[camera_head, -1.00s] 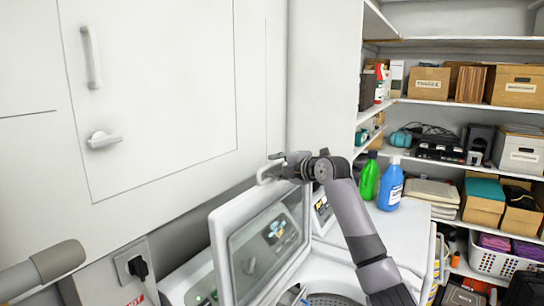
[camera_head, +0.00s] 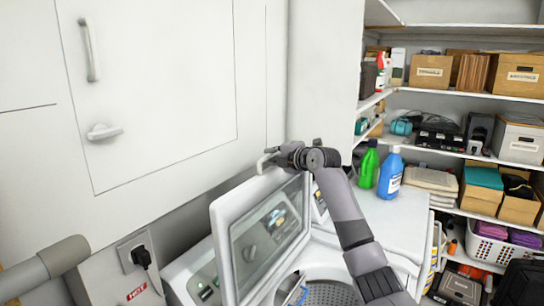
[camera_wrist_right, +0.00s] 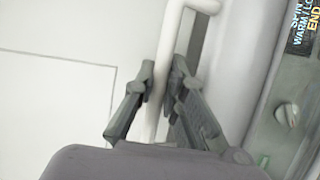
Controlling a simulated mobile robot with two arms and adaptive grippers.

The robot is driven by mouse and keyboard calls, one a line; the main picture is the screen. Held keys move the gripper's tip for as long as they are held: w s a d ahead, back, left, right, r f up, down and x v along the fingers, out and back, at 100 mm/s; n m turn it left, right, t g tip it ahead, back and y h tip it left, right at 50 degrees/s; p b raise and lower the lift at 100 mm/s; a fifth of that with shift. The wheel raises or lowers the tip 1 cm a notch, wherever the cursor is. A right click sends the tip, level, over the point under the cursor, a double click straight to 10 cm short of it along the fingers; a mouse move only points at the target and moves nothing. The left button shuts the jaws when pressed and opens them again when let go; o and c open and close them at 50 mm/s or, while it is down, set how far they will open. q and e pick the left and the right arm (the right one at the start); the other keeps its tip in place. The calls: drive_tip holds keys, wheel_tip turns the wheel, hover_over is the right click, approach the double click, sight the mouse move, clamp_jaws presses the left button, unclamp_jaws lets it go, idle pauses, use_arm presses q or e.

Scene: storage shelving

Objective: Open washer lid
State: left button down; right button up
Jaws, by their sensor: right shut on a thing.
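The washer (camera_head: 400,235) has its lid (camera_head: 226,222) raised and standing steeply at the left of the opening, with its dark window facing right. The drum (camera_head: 333,292) shows below, partly cut off by the bottom edge. My right gripper (camera_head: 280,156) is at the top of the lid, shut on the white lid handle (camera_head: 263,162). In the right wrist view the handle (camera_wrist_right: 170,45) runs between the two fingers of the right gripper (camera_wrist_right: 164,72). A grey link of my left arm shows at lower left; the left gripper is out of view.
A white cabinet (camera_head: 170,70) stands close behind the lid. A green bottle (camera_head: 368,168) and a blue bottle (camera_head: 390,176) stand on the washer's back right. Shelves (camera_head: 460,94) with boxes fill the right. A plugged-in socket (camera_head: 131,253) is at lower left.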

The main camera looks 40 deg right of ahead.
clamp_jaws()
drive_tip(key=shift+s+f, duration=0.1)
drive_tip(key=shift+f, duration=0.1)
drive_tip(key=s+d+t+b, duration=0.2)
drive_tip(key=s+b, duration=0.7)
drive_tip(key=b, duration=0.2)
drive_tip(key=shift+d+f+m+b, duration=0.15)
drive_tip(key=shift+d+m+b, duration=0.2)
drive_tip(key=shift+m+b, duration=0.05)
